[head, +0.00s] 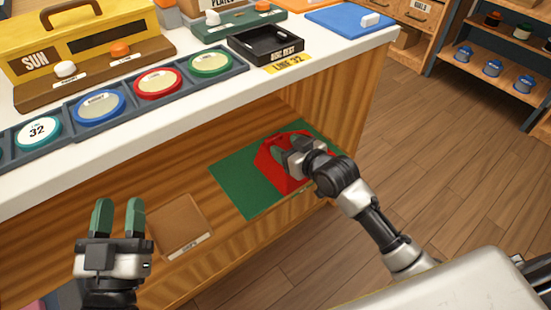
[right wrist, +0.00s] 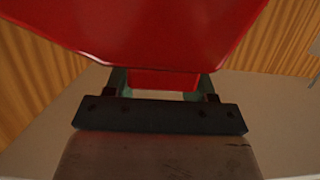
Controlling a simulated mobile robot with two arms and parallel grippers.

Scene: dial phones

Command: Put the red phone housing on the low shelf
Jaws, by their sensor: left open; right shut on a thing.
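The red phone housing (head: 268,158) is at the green mat (head: 235,190) on the low shelf (head: 118,223) under the counter. My right gripper (head: 287,150) is shut on the housing and hides part of it. In the right wrist view the housing (right wrist: 150,35) fills the top of the picture, with a part of it between the fingers. I cannot tell whether the housing touches the mat. My left gripper (head: 118,218) is open and empty, to the left of the brown tray on the shelf.
A brown tray (head: 180,226) with a label lies left of the green mat. The white counter (head: 190,118) above holds several coloured dials, a black tray (head: 266,46) and a yellow box marked SUN (head: 85,45). Clear wooden floor (head: 440,150) lies to the right.

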